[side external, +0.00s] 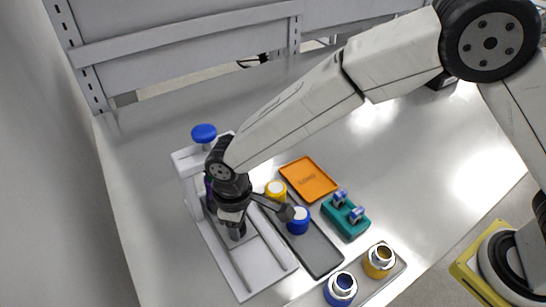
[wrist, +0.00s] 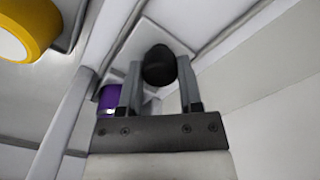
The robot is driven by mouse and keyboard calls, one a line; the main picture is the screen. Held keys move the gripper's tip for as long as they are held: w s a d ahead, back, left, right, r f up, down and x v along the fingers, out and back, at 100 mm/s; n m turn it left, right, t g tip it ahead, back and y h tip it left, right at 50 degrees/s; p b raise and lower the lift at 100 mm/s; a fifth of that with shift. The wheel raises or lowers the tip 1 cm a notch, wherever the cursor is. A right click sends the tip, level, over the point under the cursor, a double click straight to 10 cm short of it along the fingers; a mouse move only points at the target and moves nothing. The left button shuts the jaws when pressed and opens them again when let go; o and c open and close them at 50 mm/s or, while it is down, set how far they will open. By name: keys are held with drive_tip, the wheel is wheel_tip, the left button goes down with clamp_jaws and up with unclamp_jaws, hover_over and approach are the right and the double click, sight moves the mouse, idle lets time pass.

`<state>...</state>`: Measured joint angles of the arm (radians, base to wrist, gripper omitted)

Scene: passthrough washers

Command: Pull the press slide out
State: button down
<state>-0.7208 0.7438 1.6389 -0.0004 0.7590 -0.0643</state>
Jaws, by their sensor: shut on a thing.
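The white press (side external: 187,160) stands at the left of the table, with a blue knob (side external: 204,133) on top. Its pale base with rails (side external: 262,262) extends toward the front. My gripper (side external: 236,234) points down over this base, in front of the press frame. In the wrist view its fingers are shut on a round black knob (wrist: 159,63), which I take to be the press slide's handle. A purple part (wrist: 109,98) shows beside the left finger. My wrist hides much of the slide in the side view.
A dark grey tray (side external: 318,255) right of the press holds yellow (side external: 276,189) and blue (side external: 298,221) cylinders. Nearby are an orange tray (side external: 309,180), a teal holder (side external: 345,218) and blue (side external: 341,288) and gold (side external: 379,260) metal-topped parts. The table's back is mostly clear.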

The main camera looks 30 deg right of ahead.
drive_tip(key=s, duration=1)
drive_tip(key=shift+s, duration=0.1)
drive_tip(key=shift+c, duration=1.8)
unclamp_jaws()
drive_tip(key=shift+o, duration=0.6)
drive_tip(key=shift+r, duration=0.1)
wheel_tip(320, 180, up, 8)
drive_tip(key=shift+d, duration=0.1)
